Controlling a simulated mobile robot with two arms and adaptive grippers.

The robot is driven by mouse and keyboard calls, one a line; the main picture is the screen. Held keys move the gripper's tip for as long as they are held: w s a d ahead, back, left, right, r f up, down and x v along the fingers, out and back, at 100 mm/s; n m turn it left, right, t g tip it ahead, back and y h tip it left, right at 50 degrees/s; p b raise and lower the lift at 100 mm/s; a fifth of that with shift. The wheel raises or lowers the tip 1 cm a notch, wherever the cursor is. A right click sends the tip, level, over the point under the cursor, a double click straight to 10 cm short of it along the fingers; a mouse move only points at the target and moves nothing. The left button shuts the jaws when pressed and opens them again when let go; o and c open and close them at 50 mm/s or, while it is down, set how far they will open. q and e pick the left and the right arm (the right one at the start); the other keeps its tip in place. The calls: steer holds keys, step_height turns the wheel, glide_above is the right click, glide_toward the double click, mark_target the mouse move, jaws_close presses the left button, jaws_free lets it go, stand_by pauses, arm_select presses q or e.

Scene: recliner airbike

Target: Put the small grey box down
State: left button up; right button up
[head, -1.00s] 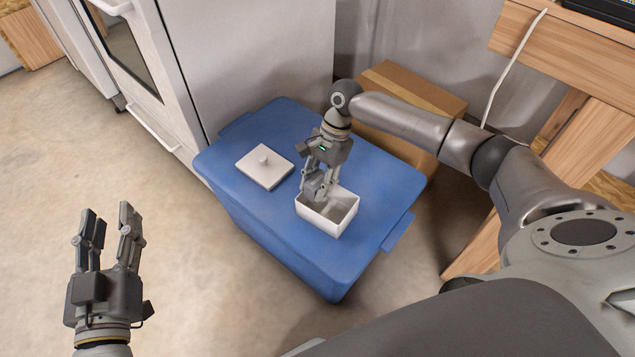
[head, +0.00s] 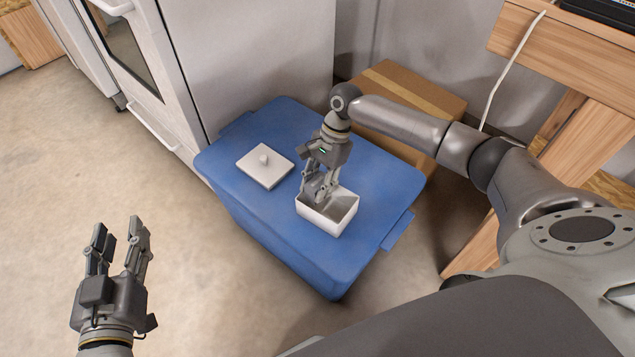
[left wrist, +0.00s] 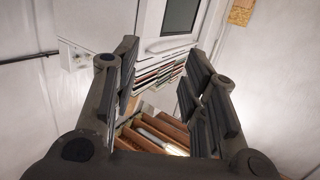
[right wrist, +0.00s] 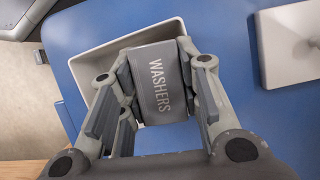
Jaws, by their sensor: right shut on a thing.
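The small grey box (right wrist: 160,88), marked WASHERS, is between the fingers of my right gripper (right wrist: 155,75) in the right wrist view. In the head view my right gripper (head: 321,188) reaches down into an open white bin (head: 322,218) on a blue lidded tub (head: 270,245). Its fingers are shut on the grey box. The box's underside is hidden, so I cannot tell whether it touches the bin floor. My left gripper (head: 119,232) is open and empty over the floor at the left, away from the tub.
A white lid with a knob (head: 264,167) lies on the tub, left of the bin. A cardboard box (head: 440,100) stands behind the tub, and a white appliance (head: 250,60) stands behind left. A wooden table (head: 560,45) is at the right. Open floor lies at the left.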

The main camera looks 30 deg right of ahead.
steer(key=shift+f, duration=0.2)
steer(key=o, duration=1.1)
steer(key=shift+c, duration=0.2)
arm_select(q)
steer(key=shift+s+a+f+g, duration=0.15)
steer(key=shift+f+g, duration=0.35)
steer(key=shift+f, duration=0.2)
